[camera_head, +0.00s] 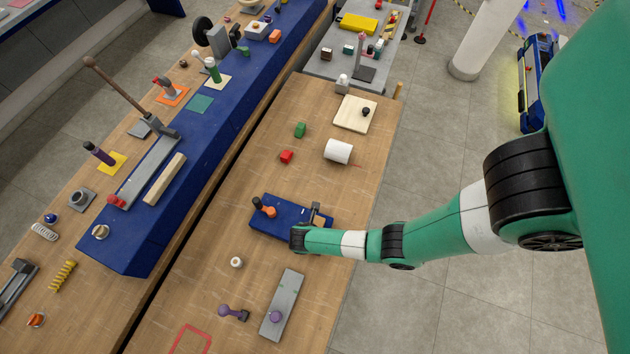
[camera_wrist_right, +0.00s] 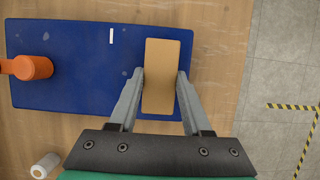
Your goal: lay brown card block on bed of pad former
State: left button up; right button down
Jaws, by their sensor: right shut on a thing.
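The brown card block (camera_wrist_right: 160,60) is between the fingers of my right gripper (camera_wrist_right: 160,78), which is shut on its sides. In the head view the block (camera_head: 319,222) shows partly beside my wrist, over the right end of the blue pad former (camera_head: 285,215). In the wrist view the pad former (camera_wrist_right: 85,75) lies below the block, with an orange-ended part (camera_wrist_right: 35,67) at its left. I cannot tell whether the block touches the pad former's bed. My left gripper is not in view.
A white roll (camera_head: 338,151), a red block (camera_head: 286,156) and a green block (camera_head: 300,129) lie farther back on the wooden table. A grey plate (camera_head: 290,290) and a small white ring (camera_head: 236,262) lie nearer. Bare wood surrounds the pad former.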

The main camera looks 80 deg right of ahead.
jog(key=shift+c, duration=1.3)
grip_release()
jog(key=shift+w+a+r, duration=0.1)
jog(key=shift+a+r, duration=0.05)
jog(key=shift+r, duration=0.25)
jog(key=p+v, duration=0.3)
jog(key=v, duration=0.7)
jog(key=shift+a+r, duration=0.2)
jog(key=shift+r, duration=0.1)
jog(key=shift+r, duration=0.1)
